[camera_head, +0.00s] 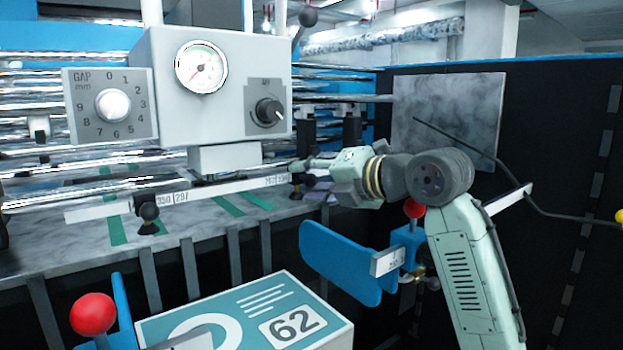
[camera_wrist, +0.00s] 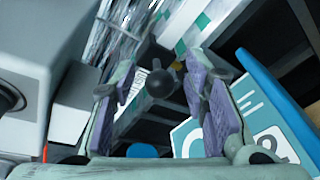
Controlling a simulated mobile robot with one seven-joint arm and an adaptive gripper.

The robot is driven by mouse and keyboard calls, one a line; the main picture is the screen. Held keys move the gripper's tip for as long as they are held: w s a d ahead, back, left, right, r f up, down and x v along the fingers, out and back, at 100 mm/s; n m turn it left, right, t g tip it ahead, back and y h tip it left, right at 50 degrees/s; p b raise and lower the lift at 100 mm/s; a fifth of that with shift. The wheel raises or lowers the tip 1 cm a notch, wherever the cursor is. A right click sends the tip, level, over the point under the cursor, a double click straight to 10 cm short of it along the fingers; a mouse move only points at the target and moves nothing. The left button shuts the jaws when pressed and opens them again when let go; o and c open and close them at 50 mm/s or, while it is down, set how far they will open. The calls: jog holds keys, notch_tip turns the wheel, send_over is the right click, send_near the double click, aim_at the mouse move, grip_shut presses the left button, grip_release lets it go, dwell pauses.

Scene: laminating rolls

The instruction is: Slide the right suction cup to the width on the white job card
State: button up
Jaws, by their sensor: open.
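The scale bar (camera_head: 185,198) is a pale ruler strip under the grey machine head, with width numbers toward both ends. The left suction cup (camera_head: 148,211) hangs dark from its left part. The right suction cup (camera_head: 296,190) is at its right end, mostly hidden by my gripper (camera_head: 308,168). In the wrist view, a dark round knob (camera_wrist: 160,83), apparently this cup's, shows between the parted purple pads of my open gripper (camera_wrist: 155,95); contact cannot be told. A small white card (camera_head: 388,262) is on a blue plate; its print is unreadable, and I cannot tell if it is the job card.
A teal and white carton (camera_head: 293,325) marked 62 stands in front. A blue plate (camera_head: 340,262) and red knobs (camera_head: 92,313) are close below. The gap dial (camera_head: 113,105) and pressure gauge (camera_head: 201,67) are on the machine. Shiny rollers lie behind.

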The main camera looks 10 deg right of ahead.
jog(key=shift+c, duration=0.3)
grip_shut()
dwell(0.5)
